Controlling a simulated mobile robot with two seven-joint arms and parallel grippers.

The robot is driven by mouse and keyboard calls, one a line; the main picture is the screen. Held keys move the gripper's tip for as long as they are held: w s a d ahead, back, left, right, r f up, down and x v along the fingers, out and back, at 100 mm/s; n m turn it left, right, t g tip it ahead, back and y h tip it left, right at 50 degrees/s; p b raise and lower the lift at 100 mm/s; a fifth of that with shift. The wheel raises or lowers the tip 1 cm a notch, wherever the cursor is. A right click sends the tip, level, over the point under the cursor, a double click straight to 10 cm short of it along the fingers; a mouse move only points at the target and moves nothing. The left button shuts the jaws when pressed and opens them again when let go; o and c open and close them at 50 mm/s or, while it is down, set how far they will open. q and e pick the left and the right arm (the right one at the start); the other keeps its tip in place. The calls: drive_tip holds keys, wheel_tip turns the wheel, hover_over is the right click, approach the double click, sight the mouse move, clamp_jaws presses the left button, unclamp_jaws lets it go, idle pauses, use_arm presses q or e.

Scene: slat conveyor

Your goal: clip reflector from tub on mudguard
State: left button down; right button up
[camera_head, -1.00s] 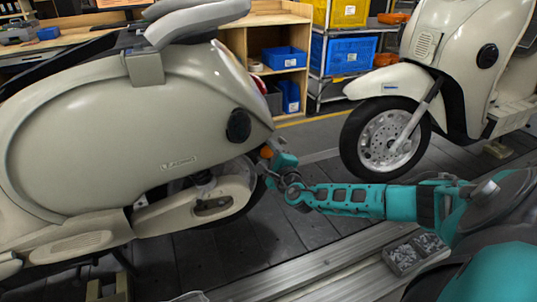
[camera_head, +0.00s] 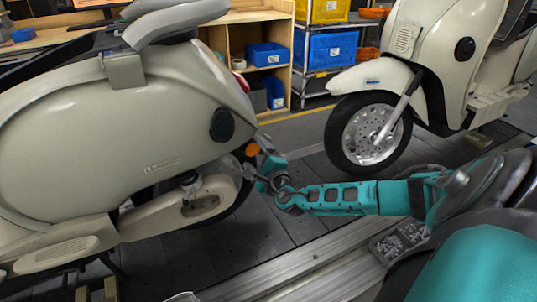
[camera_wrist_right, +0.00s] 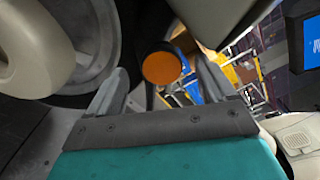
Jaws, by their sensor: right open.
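A round orange reflector (camera_head: 252,149) is at the rear of the left cream scooter (camera_head: 100,140), above the rear wheel. In the right wrist view the reflector (camera_wrist_right: 162,67) shows face-on between my finger tips, with a dark stem below it. My right gripper (camera_head: 262,157) is open right beside it; I cannot tell whether a finger touches it. In the wrist view the fingers (camera_wrist_right: 160,85) stand apart on either side. The mudguard behind the reflector is mostly hidden. A grey tub (camera_head: 378,250) of small grey parts is partly covered by my arm. My left gripper is not in view.
A second cream scooter (camera_head: 445,60) stands at the right on the dark slat conveyor (camera_head: 300,165). A metal rail (camera_head: 300,275) runs along the near side. Wooden shelves with blue bins (camera_head: 268,54) stand behind. The slats between the scooters are clear.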

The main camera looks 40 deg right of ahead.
use_arm(q)
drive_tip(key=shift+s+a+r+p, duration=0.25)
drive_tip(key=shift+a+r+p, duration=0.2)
drive_tip(key=shift+p, duration=0.4)
use_arm(e)
drive_tip(key=v, duration=1)
drive_tip(key=shift+s, duration=0.3)
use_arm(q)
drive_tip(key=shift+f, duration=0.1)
use_arm(e)
drive_tip(key=shift+r, duration=0.1)
